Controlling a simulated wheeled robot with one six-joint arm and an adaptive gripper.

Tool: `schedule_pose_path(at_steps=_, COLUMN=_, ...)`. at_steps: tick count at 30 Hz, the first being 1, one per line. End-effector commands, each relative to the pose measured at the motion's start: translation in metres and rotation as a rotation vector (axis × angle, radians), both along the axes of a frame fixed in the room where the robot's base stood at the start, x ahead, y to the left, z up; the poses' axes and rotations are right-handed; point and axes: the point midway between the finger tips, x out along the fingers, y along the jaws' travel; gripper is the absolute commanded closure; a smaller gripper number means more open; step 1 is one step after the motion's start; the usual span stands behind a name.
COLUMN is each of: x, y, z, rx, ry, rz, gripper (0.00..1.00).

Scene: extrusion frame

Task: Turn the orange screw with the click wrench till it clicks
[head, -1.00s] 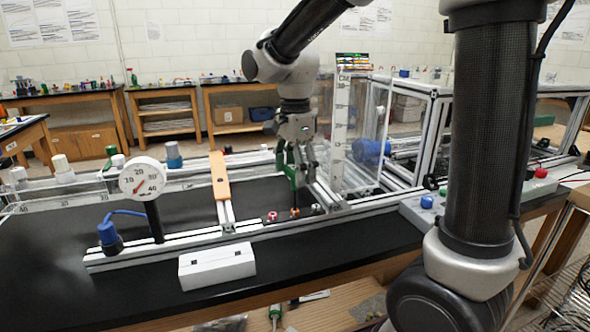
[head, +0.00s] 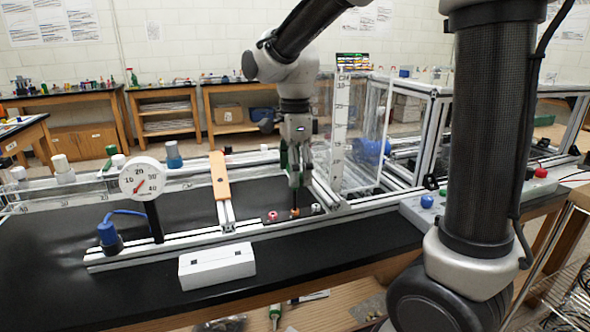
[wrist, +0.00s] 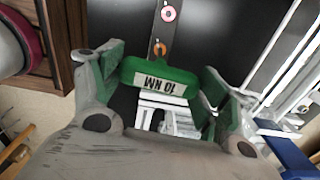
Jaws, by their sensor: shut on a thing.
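My gripper (head: 296,178) points down over the front rail in the head view. It is shut on the click wrench (wrist: 160,78), whose green handle carries a label reading 10 NM in the wrist view. The green finger pads are on either side of the handle. The orange screw (head: 295,212) is on the rail directly under the gripper. It also shows in the wrist view (wrist: 160,48), just beyond the handle. The wrench's dark shaft reaches down to the screw in the head view; whether it is fully seated I cannot tell.
A red-and-white screw (head: 273,215) sits left of the orange one, and a pale one (head: 316,208) sits right. A clear panel with a scale (head: 341,130) stands close right of my gripper. An orange bar (head: 219,176), dial gauge (head: 142,179) and white block (head: 217,266) lie left.

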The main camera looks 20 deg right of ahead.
Motion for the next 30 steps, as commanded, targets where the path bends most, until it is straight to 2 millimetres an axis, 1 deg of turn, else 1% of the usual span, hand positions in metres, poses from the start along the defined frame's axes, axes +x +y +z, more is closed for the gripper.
schedule_pose_path(at_steps=2, x=-0.0005, y=-0.0001, z=-0.0007, rx=-0.001, ry=0.002, rz=-0.023, gripper=0.58)
schedule_pose_path(at_steps=6, x=-0.0005, y=-0.0001, z=-0.0008, rx=-0.001, ry=0.002, rz=-0.124, gripper=0.58)
schedule_pose_path(at_steps=13, x=-0.0005, y=-0.0001, z=-0.0008, rx=-0.001, ry=0.002, rz=-0.135, gripper=0.58)
schedule_pose_path(at_steps=15, x=-0.0005, y=-0.0001, z=-0.0008, rx=-0.001, ry=0.002, rz=-0.169, gripper=0.58)
schedule_pose_path(at_steps=17, x=-0.0005, y=-0.0001, z=-0.0008, rx=-0.001, ry=0.002, rz=-0.15, gripper=0.58)
schedule_pose_path(at_steps=22, x=-0.0005, y=-0.0001, z=-0.0008, rx=0.0, ry=0.002, rz=-0.005, gripper=0.58)
schedule_pose_path(at_steps=30, x=-0.0004, y=-0.0001, z=-0.0006, rx=0.0, ry=0.002, rz=0.012, gripper=0.58)
